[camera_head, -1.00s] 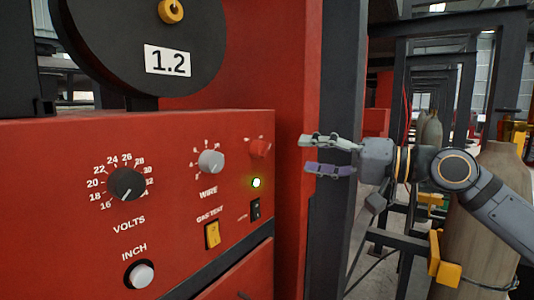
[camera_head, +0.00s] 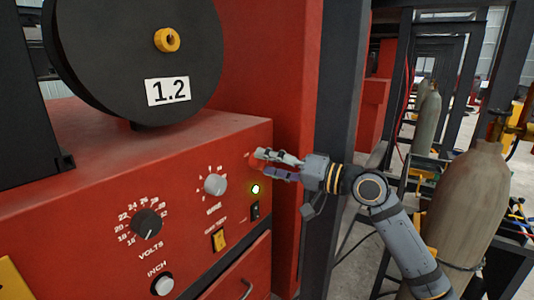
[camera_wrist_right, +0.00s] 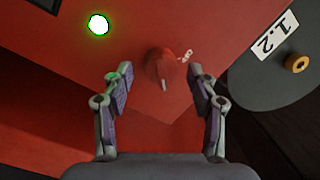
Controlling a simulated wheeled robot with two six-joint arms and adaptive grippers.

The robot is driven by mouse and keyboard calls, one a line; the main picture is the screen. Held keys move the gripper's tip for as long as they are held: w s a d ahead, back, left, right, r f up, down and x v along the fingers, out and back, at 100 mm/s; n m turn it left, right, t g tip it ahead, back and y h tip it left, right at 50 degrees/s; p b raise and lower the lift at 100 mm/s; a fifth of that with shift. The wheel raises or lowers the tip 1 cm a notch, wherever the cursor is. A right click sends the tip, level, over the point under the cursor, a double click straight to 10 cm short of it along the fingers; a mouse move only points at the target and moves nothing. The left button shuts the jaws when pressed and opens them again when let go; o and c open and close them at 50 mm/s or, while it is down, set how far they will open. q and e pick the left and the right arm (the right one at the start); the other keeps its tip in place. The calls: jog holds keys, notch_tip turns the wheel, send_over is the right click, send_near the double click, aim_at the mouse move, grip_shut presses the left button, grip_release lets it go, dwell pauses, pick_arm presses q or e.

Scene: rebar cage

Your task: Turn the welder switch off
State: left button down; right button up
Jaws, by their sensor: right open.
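The welder's red front panel (camera_head: 75,235) carries a red rotary switch knob (camera_head: 251,161) at its upper right, partly hidden by my right gripper. In the right wrist view the knob (camera_wrist_right: 160,68) sits between my open fingers, with a gap on both sides. A pale mark shows on the panel beside it. My right gripper (camera_head: 262,164) is open and empty in front of the knob, seen from behind in the right wrist view (camera_wrist_right: 154,76). My left gripper is not in view.
Nearby are a grey wire knob (camera_head: 215,184), a black rocker (camera_head: 255,210), a yellow gas-test switch (camera_head: 219,240) and a black volts dial (camera_head: 147,223). A wire spool (camera_head: 110,60) stands above. A dark post (camera_head: 340,90) and gas cylinder (camera_head: 470,195) are to the right.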

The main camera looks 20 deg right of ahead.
jog(key=shift+w+a, duration=0.3)
jog(key=c, duration=1.2)
